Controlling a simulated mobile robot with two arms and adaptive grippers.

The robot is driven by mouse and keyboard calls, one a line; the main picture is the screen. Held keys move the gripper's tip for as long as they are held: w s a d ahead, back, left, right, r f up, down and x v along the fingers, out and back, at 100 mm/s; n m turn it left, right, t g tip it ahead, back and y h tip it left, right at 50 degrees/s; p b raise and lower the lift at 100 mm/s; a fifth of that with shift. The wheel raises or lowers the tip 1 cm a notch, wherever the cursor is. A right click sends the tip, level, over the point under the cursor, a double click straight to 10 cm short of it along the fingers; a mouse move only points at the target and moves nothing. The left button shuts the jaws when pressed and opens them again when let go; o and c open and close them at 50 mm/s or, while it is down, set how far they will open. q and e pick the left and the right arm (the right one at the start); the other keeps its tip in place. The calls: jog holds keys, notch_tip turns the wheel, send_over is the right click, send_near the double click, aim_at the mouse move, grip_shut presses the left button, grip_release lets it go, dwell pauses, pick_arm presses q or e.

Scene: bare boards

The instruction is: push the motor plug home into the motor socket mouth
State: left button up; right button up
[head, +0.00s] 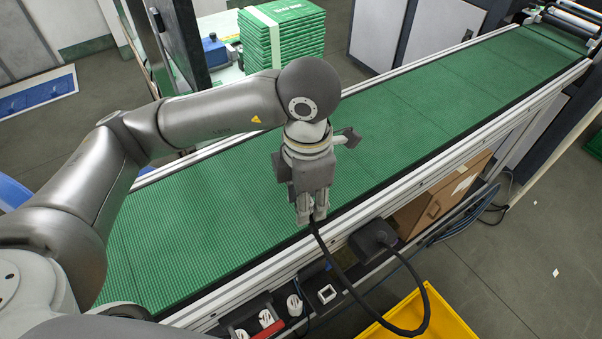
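My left gripper (311,216) points down over the near edge of the green conveyor. Its fingers are close together, and a black cable (343,272) comes out at the fingertips. The motor plug at the cable's end is mostly hidden between the fingers. The cable loops down to the right and back up to a black box (373,237) at the conveyor's side. Below the gripper, a dark strip carries a white-framed socket (327,294) and several white and red fittings. I cannot tell which opening is the motor socket mouth. My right gripper is not in view.
The green conveyor (430,105) runs from lower left to upper right, with a metal rail on its near side. A yellow bin (446,318) is at the bottom. A brown box (440,200) is under the rail. Stacked green boxes (283,35) stand behind. Floor at right is mostly clear.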

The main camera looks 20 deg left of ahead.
pick_arm(q)
jog(key=w+a+f+p, duration=0.1)
jog(key=w+f, duration=0.2)
jog(key=w, duration=0.1)
jog(key=w+a+f+p, duration=0.1)
jog(key=w+f+p, duration=0.1)
jog(key=w+f, duration=0.1)
jog(key=w+a+f+p, duration=0.1)
jog(key=w+a+f, duration=0.1)
jog(key=w, duration=0.3)
jog(key=shift+w+f+p, duration=0.1)
jog(key=shift+f+p, duration=0.2)
jog(key=shift+f, duration=0.2)
jog(key=f, duration=0.3)
jog(key=shift+w+a+f+p, duration=0.15)
jog(key=shift+w+f+p, duration=0.15)
jog(key=shift+p, duration=0.1)
jog(key=shift+s, duration=0.1)
jog(key=o, duration=1.1)
